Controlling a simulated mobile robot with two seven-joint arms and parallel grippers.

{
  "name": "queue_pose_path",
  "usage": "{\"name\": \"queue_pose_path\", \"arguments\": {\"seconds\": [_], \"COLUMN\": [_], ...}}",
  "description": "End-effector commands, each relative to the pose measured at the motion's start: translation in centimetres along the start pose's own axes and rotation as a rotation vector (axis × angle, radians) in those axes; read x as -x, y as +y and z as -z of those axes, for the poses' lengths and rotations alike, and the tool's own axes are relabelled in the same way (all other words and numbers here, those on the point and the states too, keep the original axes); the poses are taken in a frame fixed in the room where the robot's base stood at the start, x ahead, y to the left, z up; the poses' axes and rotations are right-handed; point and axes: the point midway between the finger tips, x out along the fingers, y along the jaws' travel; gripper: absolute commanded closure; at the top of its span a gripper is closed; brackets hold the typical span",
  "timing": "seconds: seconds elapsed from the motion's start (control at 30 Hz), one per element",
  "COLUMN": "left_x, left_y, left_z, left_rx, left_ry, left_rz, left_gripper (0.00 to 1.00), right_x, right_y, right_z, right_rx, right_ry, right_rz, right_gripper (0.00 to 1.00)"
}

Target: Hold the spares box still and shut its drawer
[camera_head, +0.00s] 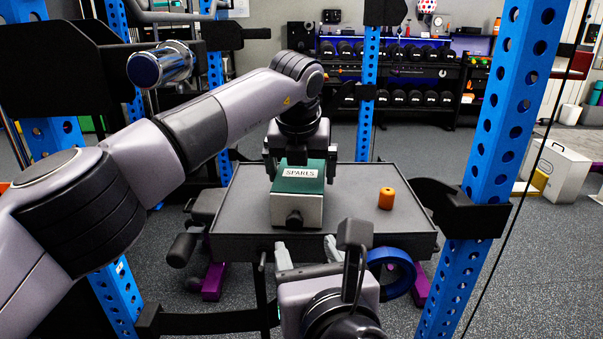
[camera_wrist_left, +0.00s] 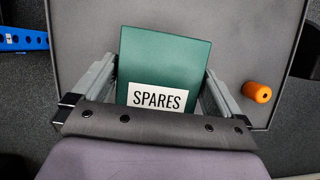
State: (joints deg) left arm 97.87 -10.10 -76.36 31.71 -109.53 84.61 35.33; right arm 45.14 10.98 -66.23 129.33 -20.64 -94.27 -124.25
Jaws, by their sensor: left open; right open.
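The spares box (camera_head: 300,179) stands on the grey table, with a green top and a white SPARES label. Its pale grey drawer (camera_head: 309,210) faces me with a dark knob (camera_head: 294,219); I cannot tell how far out the drawer is. My left gripper (camera_head: 300,168) is open above the box, one finger on each side. In the left wrist view the green top (camera_wrist_left: 165,62) lies between the fingers; contact is unclear. My right gripper (camera_head: 308,252) is open and empty, in front of and below the knob, apart from it.
A blue ring (camera_head: 402,275) is at the table's front right. Blue rack posts (camera_head: 500,125) flank the table. The tabletop around the box is mostly clear.

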Motion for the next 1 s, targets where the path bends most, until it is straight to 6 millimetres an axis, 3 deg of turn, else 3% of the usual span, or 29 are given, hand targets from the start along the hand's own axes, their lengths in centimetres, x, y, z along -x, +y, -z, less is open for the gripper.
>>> {"name": "queue_pose_path", "arguments": {"seconds": [0.3,0.5,0.7,1.0], "left_x": [6.7,9.8,11.0,11.0], "left_y": [0.1,0.0,0.0,0.0], "left_z": [-0.1,0.0,0.0,0.0], "left_rx": [0.000,0.000,0.000,0.000], "left_ry": [-0.004,-0.002,0.000,0.000], "left_rz": [0.000,0.000,0.000,0.000], "left_gripper": [0.00,0.00,0.00,0.00], "right_x": [0.0,0.0,0.0,0.0], "right_y": [0.0,0.0,0.0,0.0], "right_z": [0.0,0.0,0.0,-0.1], "right_rx": [0.000,0.000,0.000,0.000], "right_ry": [0.000,0.000,0.000,0.000], "right_rz": [0.000,0.000,0.000,0.000], "right_gripper": [0.43,0.43,0.43,0.43]}}
